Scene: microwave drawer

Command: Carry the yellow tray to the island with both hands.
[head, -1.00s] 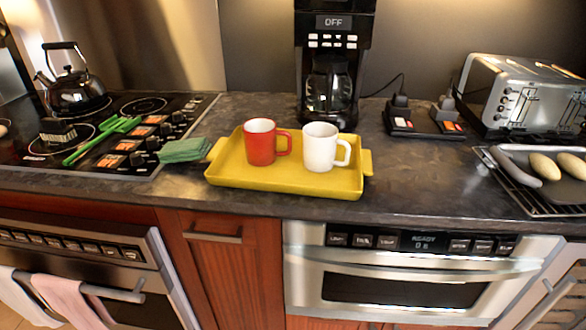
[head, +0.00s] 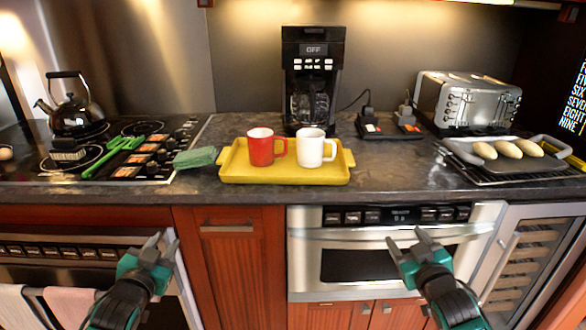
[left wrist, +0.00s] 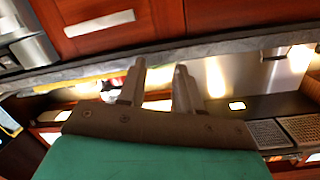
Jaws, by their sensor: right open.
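The yellow tray (head: 285,176) lies flat on the dark countertop, with a raised handle at its left and right ends. A red mug (head: 261,150) and a white mug (head: 309,151) stand upright in it. My left gripper (head: 158,241) is open and empty, below and left of the tray, in front of the cabinets. Its two fingers stand apart in the left wrist view (left wrist: 160,66), where a yellow strip of the tray (left wrist: 72,86) shows upside down. My right gripper (head: 407,238) is open and empty in front of the microwave drawer, below and right of the tray. Neither gripper touches the tray.
A green cloth stack (head: 195,158) lies close to the tray's left end. The coffee maker (head: 311,62) stands behind it. The stove (head: 110,150) is left; a toaster (head: 482,100) and a baking tray with rolls (head: 475,163) are right. The island is not identifiable.

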